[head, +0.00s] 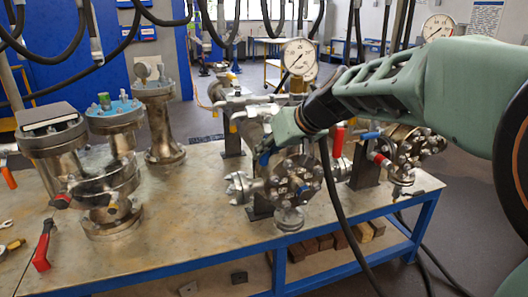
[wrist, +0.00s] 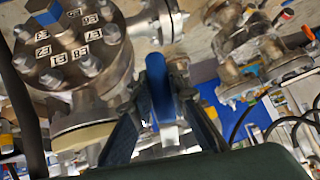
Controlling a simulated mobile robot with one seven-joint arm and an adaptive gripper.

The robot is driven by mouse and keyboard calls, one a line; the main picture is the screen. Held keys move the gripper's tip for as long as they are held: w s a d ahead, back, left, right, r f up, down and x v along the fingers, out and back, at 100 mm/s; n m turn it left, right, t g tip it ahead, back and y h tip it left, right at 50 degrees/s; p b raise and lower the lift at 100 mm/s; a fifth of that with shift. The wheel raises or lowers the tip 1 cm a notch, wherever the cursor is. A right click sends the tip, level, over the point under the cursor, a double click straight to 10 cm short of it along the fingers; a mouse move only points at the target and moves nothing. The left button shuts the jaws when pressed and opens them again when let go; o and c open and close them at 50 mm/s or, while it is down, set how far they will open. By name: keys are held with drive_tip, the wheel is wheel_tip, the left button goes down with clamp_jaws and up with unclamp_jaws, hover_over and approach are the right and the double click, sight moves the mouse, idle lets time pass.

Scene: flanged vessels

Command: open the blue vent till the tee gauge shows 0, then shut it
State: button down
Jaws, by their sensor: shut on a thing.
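The blue vent handle (wrist: 158,85) stands upright between the two dark fingers of my gripper (wrist: 162,112) in the wrist view, and the fingers are shut on it. In the head view my gripper (head: 272,148) reaches down over the near flanged vessel (head: 295,180), and a bit of the blue handle (head: 264,158) shows beside it. A round white gauge (head: 299,55) stands on a brass fitting above the pipework behind my gripper. Its dark needle shows, but the numbers are too small to read. My wrist and fingers hide the vent's body.
Red handles (head: 338,140) and a second blue handle (head: 368,135) stand to the right, by another flanged vessel (head: 410,150). Another gauge (head: 438,27) is at upper right. Steel vessels (head: 112,125) and a red-handled tool (head: 43,245) occupy the bench's left. The bench's front middle is clear.

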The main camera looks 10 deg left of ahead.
sight(269, 115)
drive_tip(key=shift+w+d+f+n+t+h, duration=0.1)
drive_tip(key=shift+w+d+n+t+h, duration=0.25)
drive_tip(key=shift+d+h, duration=0.25)
drive_tip(key=c, duration=1.8)
unclamp_jaws()
wheel_tip(269, 115, up, 10)
